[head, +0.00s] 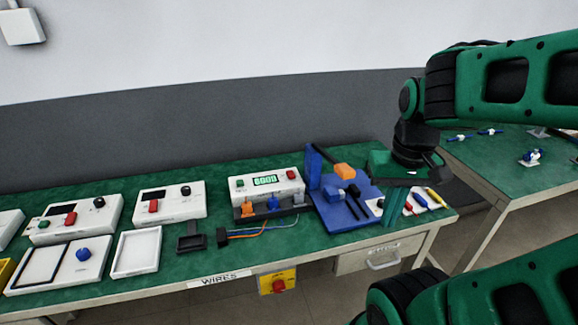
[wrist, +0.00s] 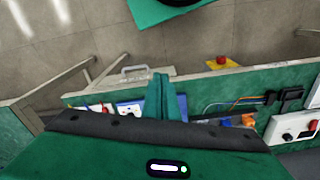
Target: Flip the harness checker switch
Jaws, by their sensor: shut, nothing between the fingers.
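A white box (head: 267,188) with a lit green display, a green button and a red switch (head: 291,174) stands at the back of the bench. An orange plug (head: 247,209) and a blue plug (head: 272,203) sit at its front; it looks like the harness checker, though its label is unreadable. In the wrist view the orange plug (wrist: 248,120) shows, and my gripper body hides most of that box. My gripper (head: 392,212) is shut and empty, pointing down near the bench's right end, well right of the box; its fingers (wrist: 160,80) also show in the wrist view.
A blue fixture (head: 335,215) with an upright wall and an orange-headed tool stands between box and gripper. Coloured wires (head: 250,231) lie in front of the box. White boxes with red switches (head: 170,205) stand left. A yellow box with a red knob (head: 278,282) hangs on the front edge.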

